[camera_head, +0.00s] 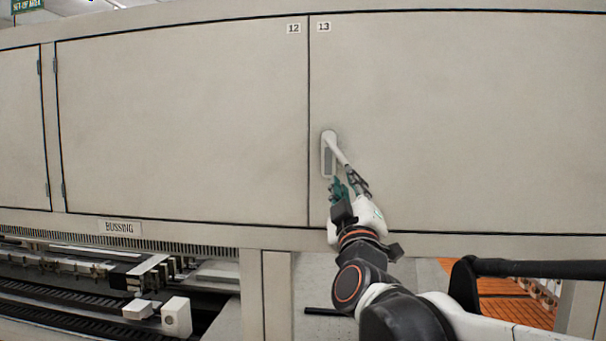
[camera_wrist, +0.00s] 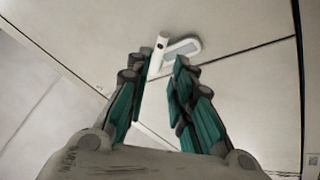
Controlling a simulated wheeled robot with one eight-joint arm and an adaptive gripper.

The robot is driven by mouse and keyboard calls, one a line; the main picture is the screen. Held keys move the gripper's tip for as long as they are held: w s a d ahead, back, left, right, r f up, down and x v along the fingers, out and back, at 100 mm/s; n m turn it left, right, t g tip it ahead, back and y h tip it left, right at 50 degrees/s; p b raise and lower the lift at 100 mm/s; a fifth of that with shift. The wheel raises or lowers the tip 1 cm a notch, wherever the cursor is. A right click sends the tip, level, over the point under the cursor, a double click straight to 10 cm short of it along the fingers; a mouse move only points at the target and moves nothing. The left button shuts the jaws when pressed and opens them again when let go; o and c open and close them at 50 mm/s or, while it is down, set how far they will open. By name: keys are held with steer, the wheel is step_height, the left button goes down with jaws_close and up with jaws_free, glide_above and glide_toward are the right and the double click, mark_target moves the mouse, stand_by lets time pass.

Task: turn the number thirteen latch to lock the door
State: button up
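The number thirteen latch (camera_head: 329,140) is a light handle on a grey recessed plate, on the door (camera_head: 460,120) marked 13 just right of the seam. Its handle slants down and to the right from the pivot, toward my gripper. My gripper (camera_head: 353,182) is just below and right of the latch, fingers pointing up at it. In the wrist view, the latch plate (camera_wrist: 182,50) lies just beyond the fingertips. My gripper (camera_wrist: 163,68) has its green-padded fingers apart there, with a clear gap. The handle's end is near the fingertips; contact cannot be told.
Door 12 (camera_head: 180,120) is to the left, flush with door 13. Below the doors is a frame beam with a BUSSING label (camera_head: 120,228). Open machinery (camera_head: 120,285) lies below left, and an orange slatted surface (camera_head: 510,300) below right.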

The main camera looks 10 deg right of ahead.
steer(key=shift+v, duration=0.9)
